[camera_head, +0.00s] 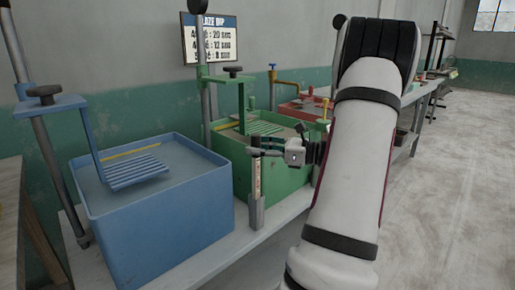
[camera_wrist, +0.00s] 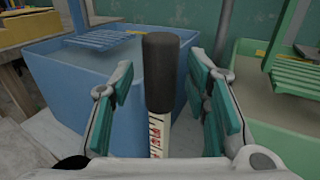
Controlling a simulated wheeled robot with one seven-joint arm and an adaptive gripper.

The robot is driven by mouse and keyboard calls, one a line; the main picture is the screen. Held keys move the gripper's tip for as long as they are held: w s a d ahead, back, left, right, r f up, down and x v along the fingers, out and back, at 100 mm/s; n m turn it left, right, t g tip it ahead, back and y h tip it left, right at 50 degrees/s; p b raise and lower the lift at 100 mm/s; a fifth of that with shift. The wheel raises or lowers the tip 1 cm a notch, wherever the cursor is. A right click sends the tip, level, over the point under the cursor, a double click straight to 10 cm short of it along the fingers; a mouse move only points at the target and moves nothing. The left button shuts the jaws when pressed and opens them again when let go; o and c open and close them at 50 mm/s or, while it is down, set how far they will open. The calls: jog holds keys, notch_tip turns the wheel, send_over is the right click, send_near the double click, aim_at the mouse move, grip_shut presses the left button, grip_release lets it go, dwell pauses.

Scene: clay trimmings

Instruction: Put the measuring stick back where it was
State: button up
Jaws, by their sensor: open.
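The measuring stick (camera_head: 256,179) stands upright in a small grey holder (camera_head: 257,214) on the bench, between the blue tank and the green tank. My gripper (camera_head: 264,147) is at the stick's upper end. In the wrist view the stick has a thick dark handle (camera_wrist: 161,72) and a pale shaft with red marks (camera_wrist: 157,134). My gripper's teal-padded fingers (camera_wrist: 162,108) are open, one on each side of the stick, with gaps visible. The stick's lower end is hidden.
The blue tank (camera_head: 155,225) with a slatted rack (camera_head: 136,172) is at left. The green tank (camera_head: 275,180) is close behind my gripper, with a red tank (camera_head: 304,106) beyond. A dip-time sign (camera_head: 209,39) hangs on the wall. Open floor (camera_head: 455,180) lies at right.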

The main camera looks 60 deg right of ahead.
jog(key=p+v, duration=0.2)
jog(key=v, duration=1)
jog(key=w+a+r+n+g+y, duration=0.1)
jog(key=w+a+n+g+y, duration=0.2)
jog(key=a, duration=0.6)
jog(key=w+a+r+n+g+y, duration=0.15)
jog(key=w+a+n+g, duration=0.35)
jog(key=a, duration=0.5)
jog(key=w+a+r+n+g+y, duration=0.1)
jog(key=w+a+r+n+g, duration=0.15)
jog(key=a+n, duration=0.45)
jog(key=s+a+f+n+g+h, duration=0.1)
jog(key=s+a+n+g+h, duration=0.2)
jog(key=a, duration=0.5)
jog(key=s+a+f+n+g+h, duration=0.1)
jog(key=s+a+n+g, duration=0.4)
jog(key=a, duration=0.4)
jog(key=s+f+n+t+h, duration=0.2)
jog(key=s+n+h, duration=0.4)
jog(key=s+n, duration=0.4)
jog(key=shift+s+a+f, duration=0.4)
jog(key=shift+s+f, duration=0.05)
jog(key=shift+f, duration=0.15)
